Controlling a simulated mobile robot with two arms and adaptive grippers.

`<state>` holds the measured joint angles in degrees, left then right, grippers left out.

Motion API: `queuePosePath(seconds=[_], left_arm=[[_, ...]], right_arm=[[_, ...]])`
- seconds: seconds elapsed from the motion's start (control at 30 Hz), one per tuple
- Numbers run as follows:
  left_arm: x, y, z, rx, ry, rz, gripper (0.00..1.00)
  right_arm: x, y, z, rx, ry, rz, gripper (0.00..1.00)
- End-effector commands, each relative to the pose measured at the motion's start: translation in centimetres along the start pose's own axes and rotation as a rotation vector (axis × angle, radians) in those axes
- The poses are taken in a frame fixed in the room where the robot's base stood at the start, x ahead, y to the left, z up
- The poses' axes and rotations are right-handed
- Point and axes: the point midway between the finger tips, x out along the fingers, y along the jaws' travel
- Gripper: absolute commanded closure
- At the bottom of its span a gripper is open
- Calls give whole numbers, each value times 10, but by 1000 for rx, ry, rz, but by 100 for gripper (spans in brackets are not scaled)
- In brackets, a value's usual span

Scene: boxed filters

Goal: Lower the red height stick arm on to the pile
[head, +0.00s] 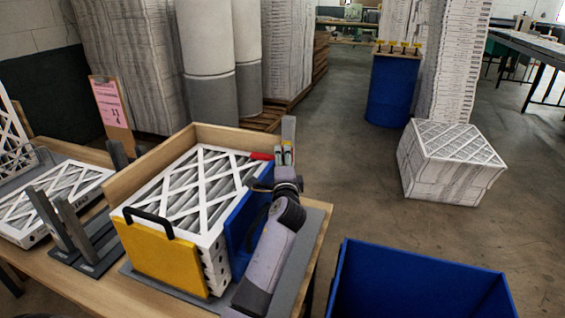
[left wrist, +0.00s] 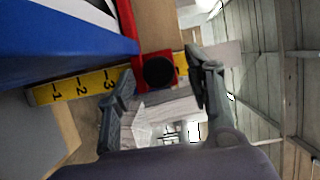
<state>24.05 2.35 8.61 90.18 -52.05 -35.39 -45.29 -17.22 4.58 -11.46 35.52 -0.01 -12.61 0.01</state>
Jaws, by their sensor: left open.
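The red height stick arm (head: 262,156) shows at the far right corner of the pile (head: 195,185) of white-framed filters. Whether it touches the top filter I cannot tell. The upright stick (head: 288,128) rises beside that corner. In the left wrist view the red slider (left wrist: 137,68) has a round black knob (left wrist: 158,71) and sits across a yellow scale (left wrist: 72,87) marked 1, 2, 3. My left gripper (head: 285,157) is at the stick, its open fingers on either side of the knob (left wrist: 160,68). Contact is unclear. My right gripper is out of view.
A wooden box (head: 228,133) with a yellow front panel (head: 160,258) and blue side panel (head: 243,222) surrounds the pile. Grey upright brackets (head: 60,225) stand at left. A blue bin (head: 345,265) is at lower right. A wrapped stack (head: 430,175) stands on open floor.

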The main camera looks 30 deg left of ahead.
Motion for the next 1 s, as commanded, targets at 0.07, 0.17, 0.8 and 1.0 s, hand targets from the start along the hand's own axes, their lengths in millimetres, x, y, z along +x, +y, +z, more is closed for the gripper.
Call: queuePosePath(seconds=[0.07,0.17,0.8,1.0], left_arm=[[0,0,0,0,0,0,52],[0,0,0,0,0,0,52],[-102,1,0,-1,1,2,52],[-119,1,0,0,1,1,52]], right_arm=[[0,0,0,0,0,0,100],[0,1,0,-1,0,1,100],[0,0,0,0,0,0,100],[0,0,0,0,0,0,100]])
